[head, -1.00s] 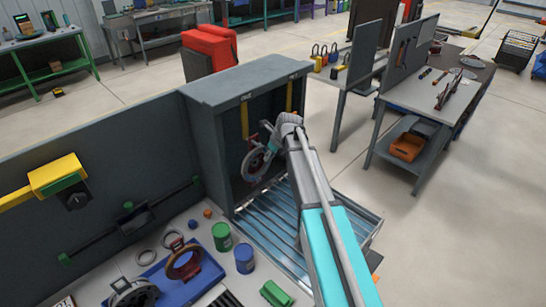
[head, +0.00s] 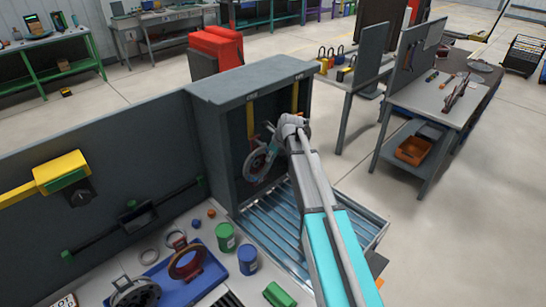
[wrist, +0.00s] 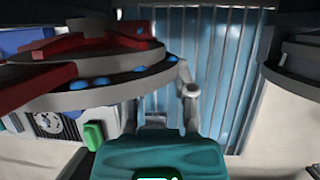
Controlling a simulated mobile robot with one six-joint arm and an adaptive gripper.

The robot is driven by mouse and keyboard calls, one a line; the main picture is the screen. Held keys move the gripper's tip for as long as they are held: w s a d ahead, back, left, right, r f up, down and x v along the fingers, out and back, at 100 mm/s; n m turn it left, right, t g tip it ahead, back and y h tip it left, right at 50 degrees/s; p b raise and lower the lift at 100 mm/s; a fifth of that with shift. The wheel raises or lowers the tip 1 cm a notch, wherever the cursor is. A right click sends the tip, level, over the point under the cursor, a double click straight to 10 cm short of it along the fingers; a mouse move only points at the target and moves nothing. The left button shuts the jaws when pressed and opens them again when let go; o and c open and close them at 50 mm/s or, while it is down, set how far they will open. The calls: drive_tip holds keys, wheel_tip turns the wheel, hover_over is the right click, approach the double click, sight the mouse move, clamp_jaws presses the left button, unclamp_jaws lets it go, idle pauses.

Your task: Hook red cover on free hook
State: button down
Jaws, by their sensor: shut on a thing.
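The red cover (wrist: 75,55), with a red top and a grey rim with blue dots, fills the upper left of the wrist view. In the head view its grey ring with a red part (head: 257,165) is upright at the mouth of a grey cabinet (head: 215,140). My gripper (head: 274,135) is shut on its edge; in the wrist view one finger (wrist: 188,92) shows at the rim and the other is mostly hidden. Two yellow hanging straps (head: 250,118) (head: 295,97) show in the cabinet. The hook ends are too small or hidden to tell, as is any contact with the cover.
A ribbed roller conveyor (head: 270,228) runs beneath the cabinet. A blue tray (head: 212,270) with ring parts, a green can (head: 226,238) and a blue can (head: 247,262) stand at front left. A dark round part (wrist: 298,60) is close at right in the wrist view.

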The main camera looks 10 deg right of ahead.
idle(0.4)
drive_tip(key=shift+c, duration=1.9)
unclamp_jaws()
drive_tip(key=shift+s, duration=0.1)
